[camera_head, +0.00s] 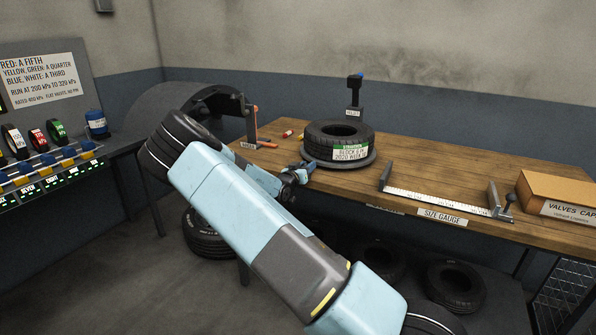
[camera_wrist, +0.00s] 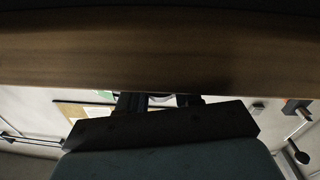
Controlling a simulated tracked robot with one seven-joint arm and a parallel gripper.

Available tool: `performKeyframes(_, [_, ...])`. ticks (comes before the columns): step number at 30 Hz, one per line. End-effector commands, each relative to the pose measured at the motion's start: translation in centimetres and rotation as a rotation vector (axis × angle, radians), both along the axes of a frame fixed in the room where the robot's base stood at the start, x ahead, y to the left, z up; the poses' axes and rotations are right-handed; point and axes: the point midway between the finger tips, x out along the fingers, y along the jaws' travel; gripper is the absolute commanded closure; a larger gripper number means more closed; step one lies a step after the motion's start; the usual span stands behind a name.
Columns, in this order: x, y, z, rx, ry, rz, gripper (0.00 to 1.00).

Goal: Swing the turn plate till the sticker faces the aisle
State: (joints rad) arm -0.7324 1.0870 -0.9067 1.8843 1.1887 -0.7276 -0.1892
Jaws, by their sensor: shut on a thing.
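The turn plate (camera_head: 368,160) is a dark grey disc on the wooden bench. A black tyre (camera_head: 322,134) lies flat on it. A green and white sticker (camera_head: 350,151) on the tyre's side faces the front edge of the bench, toward my head camera. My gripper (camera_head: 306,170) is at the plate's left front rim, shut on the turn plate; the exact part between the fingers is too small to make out. In the wrist view my gripper (camera_wrist: 160,101) is mostly hidden behind a dark part of my wrist.
A size gauge (camera_head: 437,200) lies right of the plate, with a valve caps box (camera_head: 558,195) beyond. A black post (camera_head: 354,92) stands behind the tyre. An orange and black tool (camera_head: 251,125) stands to the left. Tyres (camera_head: 455,283) lie under the bench.

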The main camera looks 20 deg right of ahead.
Motion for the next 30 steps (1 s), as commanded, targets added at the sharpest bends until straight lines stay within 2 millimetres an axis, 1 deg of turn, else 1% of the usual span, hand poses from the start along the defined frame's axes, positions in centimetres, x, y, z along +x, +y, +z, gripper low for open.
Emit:
performKeyframes(1, [0.13, -0.6, 0.2, -0.001, -0.004, -0.017, 1.0])
performKeyframes(3, [0.22, -0.83, 0.11, 0.002, -0.002, -0.03, 1.0])
performKeyframes(14, [0.24, -0.7, 0.0, 0.004, 0.001, -0.034, 1.0])
performKeyframes(15, [0.24, -0.67, -0.02, 0.004, 0.001, -0.034, 0.63])
performKeyframes(21, [0.22, -0.69, -0.05, 0.005, 0.001, -0.035, 0.44])
performKeyframes(22, [0.22, -0.69, -0.05, 0.005, 0.001, -0.035, 0.42])
performKeyframes(30, [0.11, -0.57, -0.07, 0.004, 0.002, -0.035, 0.42])
